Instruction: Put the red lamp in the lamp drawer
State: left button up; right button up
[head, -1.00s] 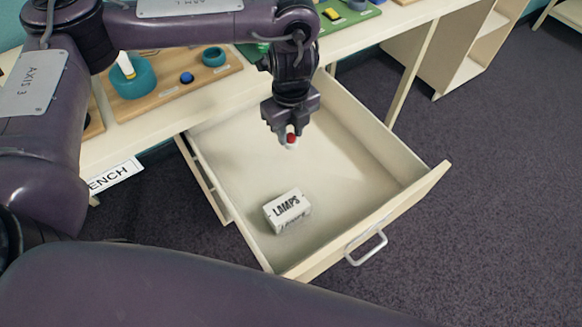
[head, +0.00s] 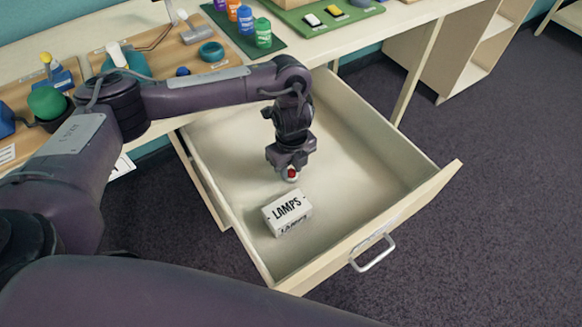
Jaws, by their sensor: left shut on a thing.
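The red lamp (head: 291,173) is small, with a red part and a paler part below it. My left gripper (head: 290,171) is shut on it. The gripper points down inside the open lamp drawer (head: 368,150), behind the white box marked LAMPS (head: 288,212). Whether the lamp touches the drawer floor, I cannot tell. The drawer is pulled out from under the bench, and its metal handle (head: 372,252) is at the front. My right gripper is not in view.
The bench top (head: 350,42) holds wooden boards (head: 160,48), a green mat with several coloured bottles (head: 263,32), and a green tray (head: 300,18). The drawer floor right of the gripper is bare. Dark carpet surrounds the drawer.

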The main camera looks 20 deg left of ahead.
aim_at(291, 170)
pick_arm(q)
jog(key=o, duration=0.9)
jog(key=shift+o, duration=0.2)
jog(key=shift+r, duration=0.2)
notch_tip(291, 170, up, 4)
jog(key=shift+w+r+p, duration=0.1)
jog(key=shift+r+p, duration=0.15)
jog(key=shift+p, duration=0.75)
notch_tip(291, 170, up, 7)
jog(key=p, duration=0.1)
jog(key=shift+s+d+r+p, duration=0.15)
jog(key=shift+s+p, duration=0.05)
jog(key=shift+p, duration=0.2)
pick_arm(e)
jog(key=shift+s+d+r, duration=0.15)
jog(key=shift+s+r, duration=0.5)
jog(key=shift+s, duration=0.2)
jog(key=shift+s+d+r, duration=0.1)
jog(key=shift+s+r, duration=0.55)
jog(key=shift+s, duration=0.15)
